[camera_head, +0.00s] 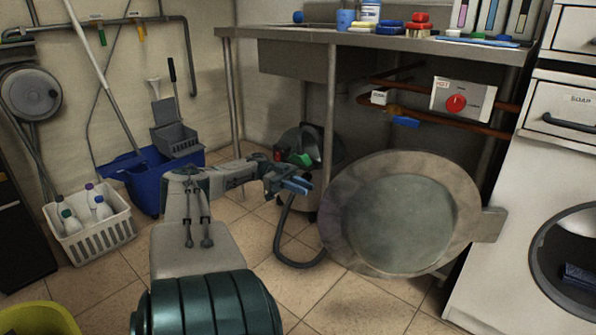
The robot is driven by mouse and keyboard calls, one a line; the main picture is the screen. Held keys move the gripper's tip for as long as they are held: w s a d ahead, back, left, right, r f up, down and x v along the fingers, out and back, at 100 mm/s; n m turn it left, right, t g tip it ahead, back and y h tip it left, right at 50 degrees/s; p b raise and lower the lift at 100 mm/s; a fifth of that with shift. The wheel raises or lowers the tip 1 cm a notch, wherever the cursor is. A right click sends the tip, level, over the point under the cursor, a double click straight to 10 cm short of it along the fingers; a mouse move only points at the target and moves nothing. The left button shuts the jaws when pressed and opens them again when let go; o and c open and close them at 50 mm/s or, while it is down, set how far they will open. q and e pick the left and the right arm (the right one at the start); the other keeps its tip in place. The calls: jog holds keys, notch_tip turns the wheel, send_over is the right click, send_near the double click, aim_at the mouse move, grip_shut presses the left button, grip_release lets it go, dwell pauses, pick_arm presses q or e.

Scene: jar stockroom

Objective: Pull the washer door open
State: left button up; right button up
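The washer door (338,215), a round disc with a wide grey rim and a duller middle, stands swung far out to the left of the white washer (497,235). A hinge plate (488,225) joins its right edge to the washer front. The washer's round opening (540,262) is uncovered, with a dark blue thing inside. My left gripper (303,184), with blue fingertips, is just left of the door's rim, seemingly apart from it. The fingers look close together, and their gap is too small to judge. My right gripper is not in view.
A steel sink table (290,33) with pipes beneath stands behind the door. A vacuum (300,150) and its hose (282,240) lie behind my arm. A blue mop bucket (130,180) and a white bottle basket (98,240) stand left. Tiled floor is clear in front.

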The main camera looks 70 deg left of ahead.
pick_arm(q)
jog(key=shift+v, duration=0.85)
jog(key=shift+s, duration=0.15)
